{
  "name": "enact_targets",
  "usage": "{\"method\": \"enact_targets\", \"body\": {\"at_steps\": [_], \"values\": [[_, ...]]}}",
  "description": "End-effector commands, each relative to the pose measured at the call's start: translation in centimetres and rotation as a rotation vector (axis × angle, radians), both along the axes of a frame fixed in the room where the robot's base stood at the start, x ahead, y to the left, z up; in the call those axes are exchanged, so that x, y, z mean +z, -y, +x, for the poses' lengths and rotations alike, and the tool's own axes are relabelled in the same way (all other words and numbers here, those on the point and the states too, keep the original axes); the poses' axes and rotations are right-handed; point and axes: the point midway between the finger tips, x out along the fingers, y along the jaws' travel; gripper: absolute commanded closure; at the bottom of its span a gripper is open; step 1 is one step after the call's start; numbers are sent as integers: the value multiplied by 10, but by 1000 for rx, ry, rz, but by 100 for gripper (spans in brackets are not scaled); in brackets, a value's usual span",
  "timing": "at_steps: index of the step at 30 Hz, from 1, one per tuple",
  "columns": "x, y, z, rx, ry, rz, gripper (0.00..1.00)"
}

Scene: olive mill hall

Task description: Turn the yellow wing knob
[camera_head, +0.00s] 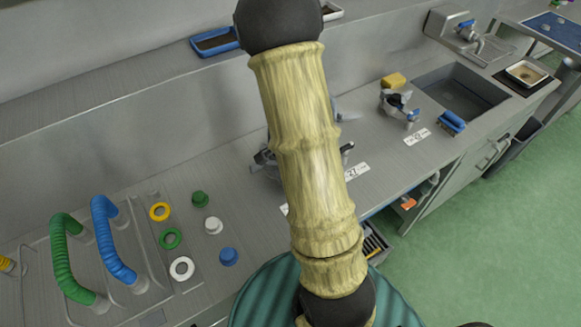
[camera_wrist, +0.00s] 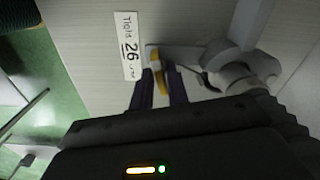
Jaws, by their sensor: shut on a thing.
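The yellow wing knob (camera_wrist: 156,58) shows in the wrist view as a small yellow piece between the fingertips, in line with a grey arm of a metal fixture (camera_wrist: 225,60). My gripper (camera_wrist: 159,80) has its dark purple fingers shut on the yellow piece, one on each side. The fingers hide part of the knob, so its turn angle is hard to tell. In the head view my pale, bamboo-like arm covers the knob and the gripper.
A white label reading 26 (camera_wrist: 130,46) lies beside the fixture. Green (camera_head: 73,262) and blue (camera_head: 115,245) handles, coloured rings and caps stand on the counter at left. Another fixture (camera_head: 398,103), a blue brush (camera_head: 452,122) and a sink (camera_head: 460,95) are at right.

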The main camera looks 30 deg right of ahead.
Motion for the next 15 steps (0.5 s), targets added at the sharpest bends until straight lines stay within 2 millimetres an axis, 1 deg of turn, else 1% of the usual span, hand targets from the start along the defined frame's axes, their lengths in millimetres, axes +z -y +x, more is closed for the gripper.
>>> {"method": "enact_targets", "body": {"at_steps": [1,6,15], "values": [[3,0,1,-39,1,-1,100],[2,0,1,-154,1,0,100],[1,0,1,-259,2,-1,100]]}}
